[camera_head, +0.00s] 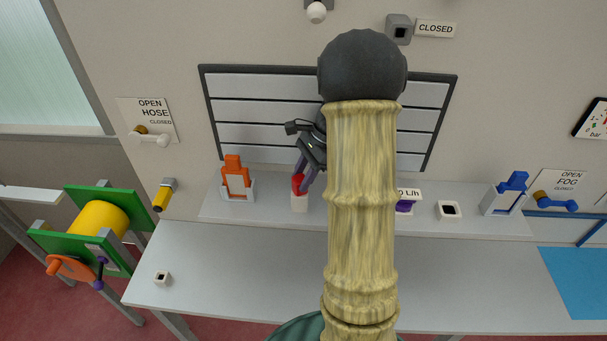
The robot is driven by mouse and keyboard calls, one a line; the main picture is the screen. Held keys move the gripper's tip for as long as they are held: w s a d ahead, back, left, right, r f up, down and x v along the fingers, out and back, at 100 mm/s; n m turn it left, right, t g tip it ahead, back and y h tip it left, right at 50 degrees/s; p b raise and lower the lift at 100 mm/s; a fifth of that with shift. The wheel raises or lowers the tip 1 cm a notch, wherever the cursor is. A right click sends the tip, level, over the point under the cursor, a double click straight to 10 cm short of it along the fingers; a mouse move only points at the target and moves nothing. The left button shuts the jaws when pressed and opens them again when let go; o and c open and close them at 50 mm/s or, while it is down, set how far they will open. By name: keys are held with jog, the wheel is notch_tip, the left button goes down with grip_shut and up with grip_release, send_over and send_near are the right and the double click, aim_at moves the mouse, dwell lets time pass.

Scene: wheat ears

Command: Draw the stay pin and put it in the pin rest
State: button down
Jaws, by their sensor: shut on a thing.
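My gripper (304,181) points down at the back ledge, left of my thick arm. It is shut on a small red piece (297,184), which appears to be the stay pin. The red piece is upright right above a small white block (300,204) on the ledge. I cannot tell whether its lower end is inside the block or just above it. Two open square sockets show: a white block with a dark hole (448,210) at the right on the ledge, and a smaller one (162,279) at the table's left. Which one is the pin rest is not marked.
An orange piece in a holder (236,180) stands left of my gripper, and a blue one (507,195) far right. A slatted panel (262,117) is behind. A green-framed yellow reel (100,220) stands left. My arm hides the ledge's middle. The front table (230,270) is mostly clear.

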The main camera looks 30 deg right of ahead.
jog(key=c, duration=1)
grip_release()
jog(key=shift+o, duration=0.2)
jog(key=shift+w+d+r+b, duration=0.1)
jog(key=shift+d+r+b, duration=0.3)
jog(key=shift+r, duration=0.1)
jog(key=b+v, duration=0.1)
jog(key=v, duration=0.5)
jog(key=shift+r, duration=0.1)
